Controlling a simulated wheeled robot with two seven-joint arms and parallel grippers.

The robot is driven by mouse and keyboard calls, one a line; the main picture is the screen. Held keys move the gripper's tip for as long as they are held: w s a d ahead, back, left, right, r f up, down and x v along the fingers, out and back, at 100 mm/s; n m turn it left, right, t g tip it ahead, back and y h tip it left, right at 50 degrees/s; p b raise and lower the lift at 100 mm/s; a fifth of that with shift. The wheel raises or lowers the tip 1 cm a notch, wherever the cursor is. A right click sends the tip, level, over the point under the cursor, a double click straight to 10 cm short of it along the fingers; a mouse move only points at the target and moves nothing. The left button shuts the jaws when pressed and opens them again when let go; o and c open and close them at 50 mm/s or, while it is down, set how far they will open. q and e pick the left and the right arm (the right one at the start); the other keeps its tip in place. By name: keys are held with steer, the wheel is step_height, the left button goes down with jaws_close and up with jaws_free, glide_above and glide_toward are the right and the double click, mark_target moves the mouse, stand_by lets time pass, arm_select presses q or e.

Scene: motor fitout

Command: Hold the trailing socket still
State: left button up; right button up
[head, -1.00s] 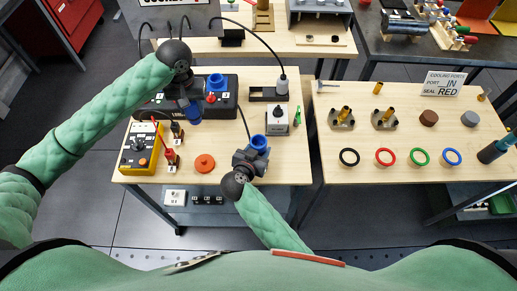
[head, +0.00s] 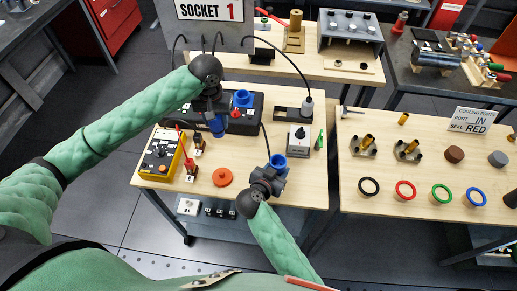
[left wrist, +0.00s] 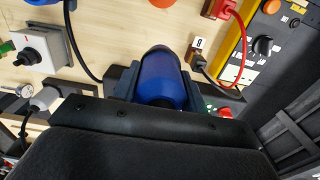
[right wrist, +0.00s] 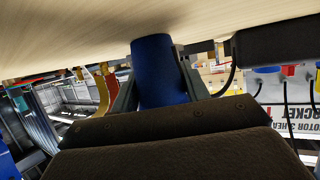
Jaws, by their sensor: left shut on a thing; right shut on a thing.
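My right gripper (head: 270,178) is shut on a blue round socket (head: 278,162), held above the near right part of the middle bench. A black cable reaches toward this socket from the back. The socket also shows between the fingers in the right wrist view (right wrist: 158,70). My left gripper (head: 213,108) is shut on another blue cylindrical connector (head: 218,127), held in front of the black box. In the left wrist view that connector (left wrist: 160,78) sits between the fingers, its dark end facing away. The two held pieces are apart. Their mating faces are hidden.
The black box (head: 262,113) carries a blue socket and a red button. A yellow meter (head: 160,152), an orange disc (head: 222,177) and a grey switch box (head: 299,137) stand on the bench. The right bench (head: 350,150) holds coloured rings (head: 405,190) and brass fittings.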

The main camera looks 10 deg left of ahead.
arm_select(q)
steer(key=s+d+r+m, duration=0.1)
steer(key=d+r+m, duration=0.15)
steer(key=d, duration=0.75)
steer(key=m, duration=0.4)
glide_above(278, 165)
steer(key=shift+r, duration=0.4)
steer(key=shift+f, duration=2.9)
steer(key=shift+f, duration=2)
steer(key=o, duration=1.1)
steer(key=shift+r, duration=0.1)
step_height(278, 165, up, 12)
steer(key=shift+f, duration=0.1)
